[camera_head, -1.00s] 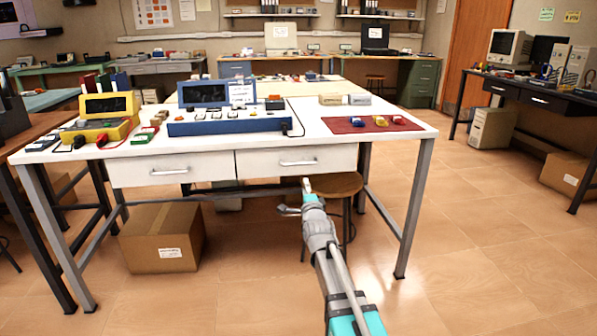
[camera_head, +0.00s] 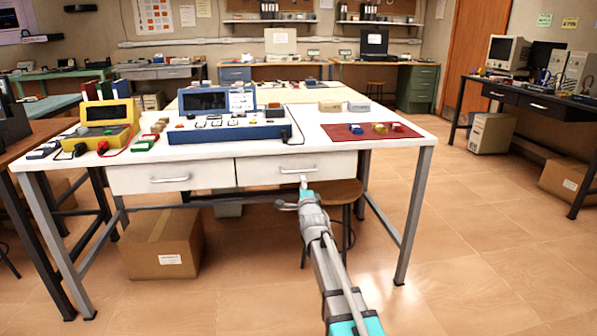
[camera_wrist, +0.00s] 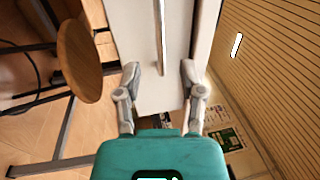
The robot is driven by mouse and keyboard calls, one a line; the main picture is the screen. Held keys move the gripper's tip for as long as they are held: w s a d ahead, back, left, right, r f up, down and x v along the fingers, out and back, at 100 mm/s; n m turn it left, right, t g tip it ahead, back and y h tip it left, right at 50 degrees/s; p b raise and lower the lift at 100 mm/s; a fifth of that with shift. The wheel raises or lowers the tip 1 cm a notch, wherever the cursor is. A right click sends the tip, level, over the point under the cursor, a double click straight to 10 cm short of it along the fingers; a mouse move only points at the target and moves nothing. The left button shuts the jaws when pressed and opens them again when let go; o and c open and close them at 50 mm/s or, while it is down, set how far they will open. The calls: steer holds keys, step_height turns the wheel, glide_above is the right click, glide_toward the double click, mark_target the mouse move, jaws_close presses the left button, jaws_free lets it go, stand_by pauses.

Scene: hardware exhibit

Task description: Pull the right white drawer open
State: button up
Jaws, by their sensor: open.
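The right white drawer (camera_head: 258,172) is in the white table's front and looks closed, flush with the left drawer. Its bar handle (camera_head: 305,170) runs across the front; it also shows in the wrist view (camera_wrist: 161,35), where it runs up and down the picture. My gripper (camera_head: 303,184) is just in front of the drawer, at or slightly below the handle's right half. In the wrist view my gripper (camera_wrist: 160,70) is open and empty, with one finger on each side of the line of the handle. I cannot tell whether the fingers touch the drawer.
The left white drawer (camera_head: 140,180) is closed. A round brown stool (camera_head: 340,192) stands under the table, close to my arm; it also shows in the wrist view (camera_wrist: 78,60). A cardboard box (camera_head: 160,245) is below on the left. Floor to the right (camera_head: 480,250) is clear.

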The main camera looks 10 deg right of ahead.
mark_target(299, 172)
steer(key=w, duration=0.2)
steer(key=w+r+p, duration=0.1)
steer(key=w, duration=0.5)
steer(key=shift+r, duration=0.25)
steer(key=shift+s, duration=0.1)
jaws_close()
steer(key=shift+a, duration=0.15)
